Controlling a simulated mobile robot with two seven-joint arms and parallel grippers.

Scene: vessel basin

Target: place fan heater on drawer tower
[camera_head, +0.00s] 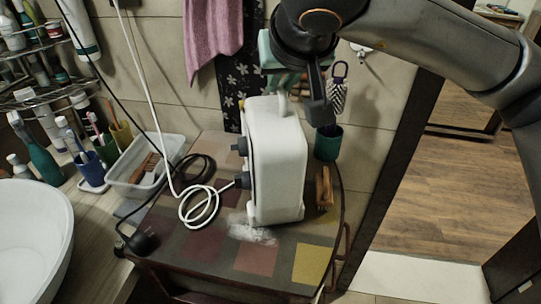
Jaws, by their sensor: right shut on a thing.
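The fan heater (278,165) is a white upright box with dark knobs on its left side. Its base is at or just above the patchwork-patterned top of a small cabinet, which looks like the drawer tower (255,260); I cannot tell whether it touches. My right gripper (295,90) comes down from the upper right and is shut on the top of the fan heater. The arm and gripper partly hide the heater's upper edge. My left gripper is not in view.
A white cord (200,207) and a black cable with a dark plug (143,242) lie on the left of the top. A green cup with a brush (328,143) and a wooden item (324,188) stand right. A clear bin (145,165) and white basin (30,235) are left.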

